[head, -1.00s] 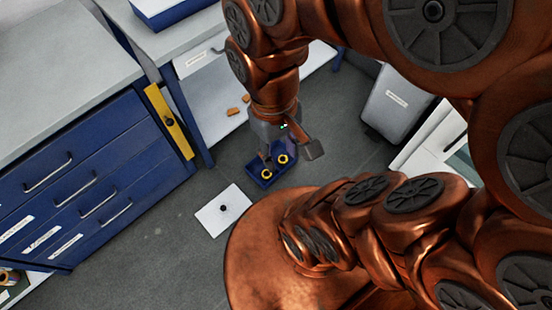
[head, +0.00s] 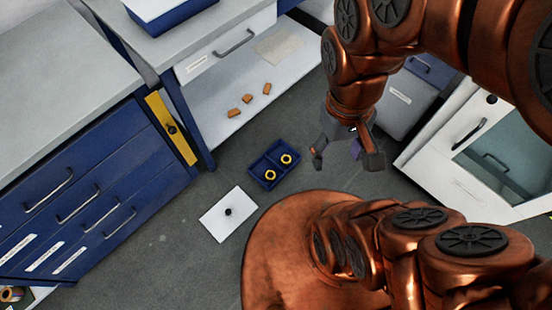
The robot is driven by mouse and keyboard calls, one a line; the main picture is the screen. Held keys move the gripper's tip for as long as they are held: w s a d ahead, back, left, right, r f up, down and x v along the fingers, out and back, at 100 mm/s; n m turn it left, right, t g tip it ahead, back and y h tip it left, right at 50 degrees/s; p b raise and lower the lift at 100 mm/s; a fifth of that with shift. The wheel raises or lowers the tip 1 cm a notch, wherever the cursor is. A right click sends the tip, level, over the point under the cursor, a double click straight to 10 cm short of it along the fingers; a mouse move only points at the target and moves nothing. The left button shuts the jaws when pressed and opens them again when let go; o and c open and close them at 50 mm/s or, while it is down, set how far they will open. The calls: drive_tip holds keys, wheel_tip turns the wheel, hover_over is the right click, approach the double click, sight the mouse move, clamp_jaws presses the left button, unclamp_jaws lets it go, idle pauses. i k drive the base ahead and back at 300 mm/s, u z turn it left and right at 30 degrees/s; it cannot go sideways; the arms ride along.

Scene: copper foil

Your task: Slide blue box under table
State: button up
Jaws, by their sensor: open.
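The blue box (head: 256,175) is a small open tray on the dark floor, in front of the table. It has two compartments, with a yellow ring in each: one ring (head: 286,158) at the upper right and one ring (head: 270,175) at the lower left. The table (head: 215,38) has a white top and blue legs, and a light lower shelf (head: 215,105). My gripper (head: 337,160) is open and empty, to the right of the blue box and apart from it.
Several orange blocks (head: 248,98) lie on the lower shelf. A blue drawer cabinet (head: 85,190) stands left, a grey bin (head: 405,100) and a white glass-door cabinet (head: 450,180) right.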

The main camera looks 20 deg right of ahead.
sight(270, 160)
drive_tip(key=u, duration=2.5)
drive_tip(key=k, duration=0.9)
drive_tip(key=z, duration=0.85)
drive_tip(key=i, duration=0.5)
